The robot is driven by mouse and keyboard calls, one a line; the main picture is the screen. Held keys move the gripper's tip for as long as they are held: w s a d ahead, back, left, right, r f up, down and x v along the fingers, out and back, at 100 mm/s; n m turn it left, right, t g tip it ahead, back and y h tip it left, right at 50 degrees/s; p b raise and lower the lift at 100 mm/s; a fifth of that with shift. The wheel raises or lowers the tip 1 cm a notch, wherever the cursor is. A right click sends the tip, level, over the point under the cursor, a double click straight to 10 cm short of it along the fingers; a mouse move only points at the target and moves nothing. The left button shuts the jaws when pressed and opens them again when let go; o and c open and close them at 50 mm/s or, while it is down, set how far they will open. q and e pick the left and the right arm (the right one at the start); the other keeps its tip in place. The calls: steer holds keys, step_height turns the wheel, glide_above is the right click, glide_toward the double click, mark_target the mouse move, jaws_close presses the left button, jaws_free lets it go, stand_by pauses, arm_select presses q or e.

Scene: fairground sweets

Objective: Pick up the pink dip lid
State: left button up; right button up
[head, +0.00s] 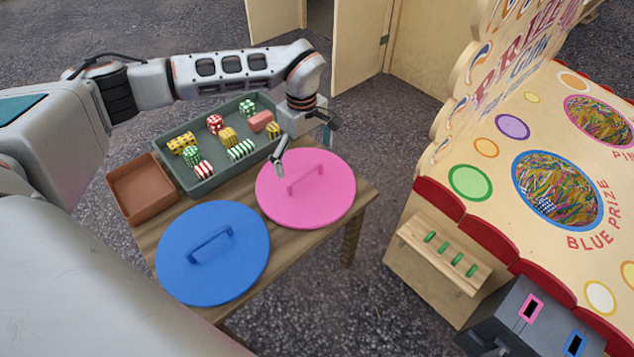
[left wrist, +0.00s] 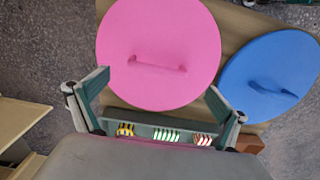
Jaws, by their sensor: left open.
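The pink dip lid (head: 330,205) is a flat round disc with a pink bar handle (head: 305,179) on top. It lies at the right end of the wooden table. My left gripper (head: 304,149) is over the lid's far edge, its fingers spread and nothing between them. In the left wrist view the pink lid (left wrist: 150,30) fills the upper middle, and its handle (left wrist: 150,66) lies between the open fingers (left wrist: 158,82), beyond the tips. I cannot tell how high the fingers are above the lid. My right gripper is not in view.
A blue lid (head: 190,265) with a handle lies beside the pink one. A grey-green tray (head: 205,185) of wrapped sweets stands behind, close to the gripper. An empty brown tray (head: 140,190) is at the left. A prize stall (head: 470,150) stands right of the table (head: 285,255).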

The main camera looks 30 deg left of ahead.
mark_target(305, 172)
arm_select(q)
step_height(305, 172, down, 3)
steer(key=shift+r+b, duration=0.1)
steer(key=shift+b, duration=0.25)
step_height(305, 172, down, 4)
steer(key=shift+a+f+b, duration=0.1)
steer(key=shift+f+b, duration=0.1)
steer(key=shift+b, duration=0.65)
steer(key=shift+w+f, duration=0.1)
steer(key=shift+f, duration=0.3)
steer(key=shift+w, duration=0.1)
steer(key=shift+r, duration=0.3)
steer(key=c, duration=1.3)
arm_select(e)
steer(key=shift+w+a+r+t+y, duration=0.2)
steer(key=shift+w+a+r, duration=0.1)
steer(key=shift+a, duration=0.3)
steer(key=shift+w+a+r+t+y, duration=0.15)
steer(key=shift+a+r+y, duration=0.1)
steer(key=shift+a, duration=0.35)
